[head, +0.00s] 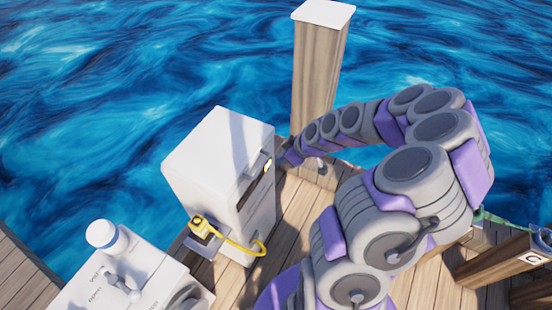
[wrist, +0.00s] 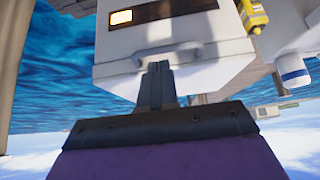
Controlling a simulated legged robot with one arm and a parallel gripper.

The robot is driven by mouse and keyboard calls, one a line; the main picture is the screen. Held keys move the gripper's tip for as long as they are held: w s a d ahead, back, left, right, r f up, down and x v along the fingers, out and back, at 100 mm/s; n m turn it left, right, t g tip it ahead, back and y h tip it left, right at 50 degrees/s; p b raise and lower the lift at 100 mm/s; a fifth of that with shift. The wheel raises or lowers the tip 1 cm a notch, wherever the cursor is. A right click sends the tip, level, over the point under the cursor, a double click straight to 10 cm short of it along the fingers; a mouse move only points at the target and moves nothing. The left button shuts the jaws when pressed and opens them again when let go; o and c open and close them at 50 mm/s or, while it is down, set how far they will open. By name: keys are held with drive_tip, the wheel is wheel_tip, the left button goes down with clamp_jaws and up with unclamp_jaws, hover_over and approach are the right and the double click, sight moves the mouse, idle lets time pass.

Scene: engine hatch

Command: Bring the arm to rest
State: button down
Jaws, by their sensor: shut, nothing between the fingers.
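My arm, grey with purple panels, rises from the bottom of the head view and arches over to the left. Its end, my gripper (head: 287,158), is beside the right face of a white box (head: 215,160), near a small lit yellow panel (head: 268,166). In the wrist view my gripper (wrist: 160,68) has its dark fingers together with nothing between them. The white box (wrist: 200,58) fills the space behind the fingertips, with its lit panel (wrist: 121,17) at upper left. I cannot tell whether the fingertips touch the box.
A white engine casing (head: 130,285) with a blue-banded cap (head: 104,235) is at lower left. A wooden post (head: 318,70) stands behind. Water surrounds the plank dock (head: 300,205).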

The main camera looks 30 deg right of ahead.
drive_tip(key=shift+s+d+r, duration=1.05)
drive_tip(key=shift+s+r, duration=0.6)
drive_tip(key=shift+s, duration=0.3)
drive_tip(key=s+a+r+g, duration=0.2)
drive_tip(key=s+a+r, duration=0.2)
drive_tip(key=a, duration=0.3)
drive_tip(key=s+a+r+g, duration=0.2)
drive_tip(key=s+a+r, duration=0.2)
drive_tip(key=a, duration=0.3)
drive_tip(key=s+a+r+m+g+h, duration=0.1)
drive_tip(key=s+a+r+m+h, duration=0.1)
drive_tip(key=s, duration=0.7)
drive_tip(key=s+a+r+m+g+h, duration=0.2)
drive_tip(key=s+a+r+m, duration=0.1)
drive_tip(key=s, duration=0.6)
wheel_tip(320, 180, up, 3)
drive_tip(key=shift+s+f+m+g+p, duration=0.2)
drive_tip(key=shift+m+g+p, duration=0.15)
drive_tip(key=shift+m, duration=0.55)
drive_tip(key=shift+d, duration=0.1)
